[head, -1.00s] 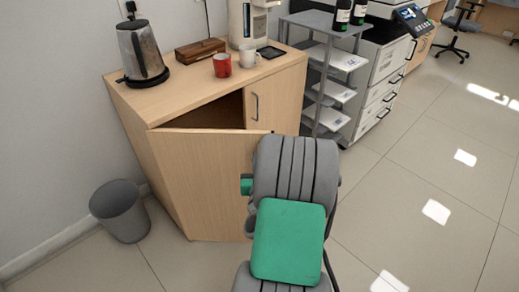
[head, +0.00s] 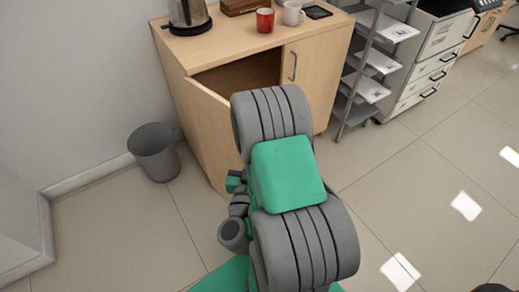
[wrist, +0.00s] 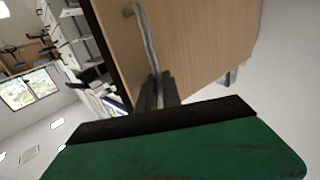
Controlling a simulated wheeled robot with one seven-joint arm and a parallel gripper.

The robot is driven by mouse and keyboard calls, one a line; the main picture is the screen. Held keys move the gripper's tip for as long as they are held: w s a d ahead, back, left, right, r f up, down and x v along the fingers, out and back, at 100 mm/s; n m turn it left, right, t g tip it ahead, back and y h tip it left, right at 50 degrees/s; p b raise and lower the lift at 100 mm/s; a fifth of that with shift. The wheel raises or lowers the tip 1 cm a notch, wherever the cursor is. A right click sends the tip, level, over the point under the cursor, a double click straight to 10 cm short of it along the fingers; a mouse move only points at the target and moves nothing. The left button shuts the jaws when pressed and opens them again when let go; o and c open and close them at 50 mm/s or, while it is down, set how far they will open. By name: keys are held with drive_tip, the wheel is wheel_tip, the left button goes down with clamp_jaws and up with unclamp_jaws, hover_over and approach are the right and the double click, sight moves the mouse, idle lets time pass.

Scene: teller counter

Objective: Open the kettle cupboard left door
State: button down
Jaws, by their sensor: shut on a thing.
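The wooden kettle cupboard (head: 230,50) stands against the wall in the head view. Its left door (head: 208,130) is ajar and swung outward, with the dark inside showing above it. The right door (head: 318,75) is closed, with its own handle (head: 292,66). In the wrist view, the left door (wrist: 215,40) fills the upper middle and carries a curved metal handle (wrist: 145,38). My gripper (wrist: 156,90) is shut on this handle near one end. In the head view my arm hides the gripper and the held handle.
A kettle (head: 188,14), red mug (head: 265,20) and white mug (head: 293,13) stand on the cupboard top. A grey bin (head: 154,152) is on the floor left of the door. A grey shelf rack (head: 365,75) stands right. Floor in front is largely clear.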

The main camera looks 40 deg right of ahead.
idle(0.3)
drive_tip(key=c, duration=1.8)
unclamp_jaws()
